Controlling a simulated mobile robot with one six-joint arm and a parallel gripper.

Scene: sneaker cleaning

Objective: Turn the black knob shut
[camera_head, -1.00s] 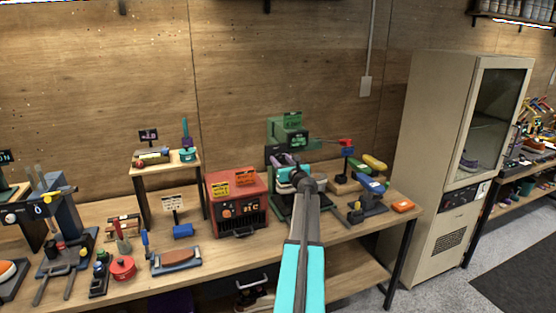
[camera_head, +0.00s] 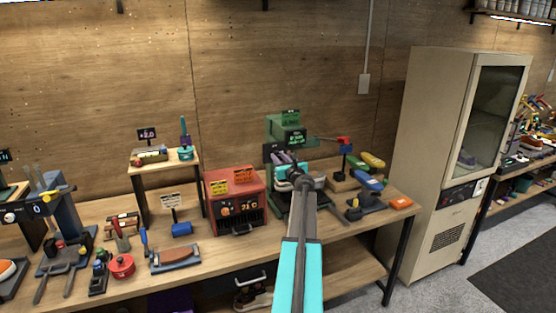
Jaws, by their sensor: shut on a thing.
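My gripper (camera_head: 283,164) is at the front of the green machine (camera_head: 286,131), above the workbench. My own teal arm and its dark wrist joint cover most of the gripper from this side. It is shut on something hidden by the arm. I cannot make out the black knob as a separate thing. The green machine has a lit display and a small green sign on top. Its lower part is partly behind my arm.
A red box (camera_head: 233,200) with a display and signs stands left of my arm. A red-and-blue tool (camera_head: 345,148), colored brushes (camera_head: 372,160) and an orange block (camera_head: 401,202) are to the right. A beige cabinet (camera_head: 424,160) stands beyond the bench.

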